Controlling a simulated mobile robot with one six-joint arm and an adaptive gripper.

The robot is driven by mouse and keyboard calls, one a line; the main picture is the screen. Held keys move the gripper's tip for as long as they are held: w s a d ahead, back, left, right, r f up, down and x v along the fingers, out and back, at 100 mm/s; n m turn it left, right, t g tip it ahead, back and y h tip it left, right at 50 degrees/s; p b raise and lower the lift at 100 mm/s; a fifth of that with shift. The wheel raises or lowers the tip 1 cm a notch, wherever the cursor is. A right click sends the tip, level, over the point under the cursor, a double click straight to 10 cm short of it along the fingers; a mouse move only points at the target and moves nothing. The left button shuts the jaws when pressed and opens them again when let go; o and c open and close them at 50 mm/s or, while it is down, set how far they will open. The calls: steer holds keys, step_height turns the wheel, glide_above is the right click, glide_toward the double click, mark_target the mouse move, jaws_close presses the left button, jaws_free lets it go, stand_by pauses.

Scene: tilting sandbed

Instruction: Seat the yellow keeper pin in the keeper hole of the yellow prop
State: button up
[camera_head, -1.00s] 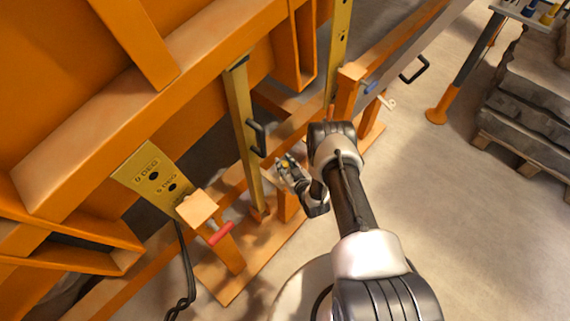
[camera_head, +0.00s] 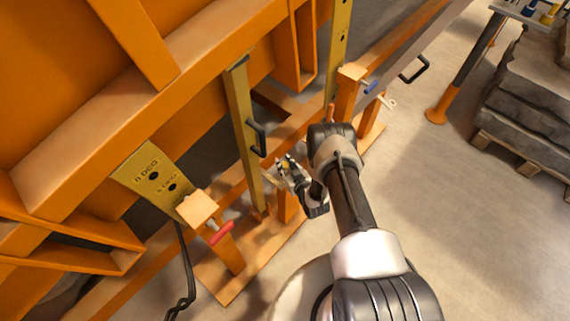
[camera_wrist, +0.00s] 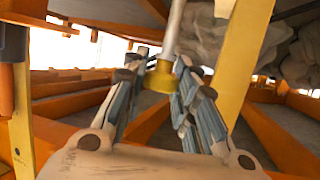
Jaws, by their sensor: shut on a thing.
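The yellow prop (camera_head: 242,125) is a tall yellow bar with a black handle (camera_head: 257,138), standing beside the orange frame in the head view. It also shows as a yellow bar right of my fingers in the wrist view (camera_wrist: 243,50). My gripper (camera_head: 286,162) is just right of the prop's lower half. It is shut on the yellow keeper pin (camera_head: 284,166); in the wrist view the pin's yellow collar (camera_wrist: 160,77) sits between the fingers, with a pale shaft (camera_wrist: 173,32) pointing up and away. The pin is apart from the prop. The keeper hole cannot be made out.
A yellow plate with two dark holes (camera_head: 139,170) and a red-handled pin (camera_head: 221,232) on an orange post are at left. A blue-handled pin (camera_head: 369,86) is at upper right. An orange beam lies behind my gripper.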

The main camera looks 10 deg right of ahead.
steer(key=shift+f, duration=1.15)
steer(key=shift+f, duration=0.35)
steer(key=shift+f, duration=2.3)
steer(key=o, duration=1.2)
steer(key=shift+s, duration=0.1)
steer(key=v, duration=1.2)
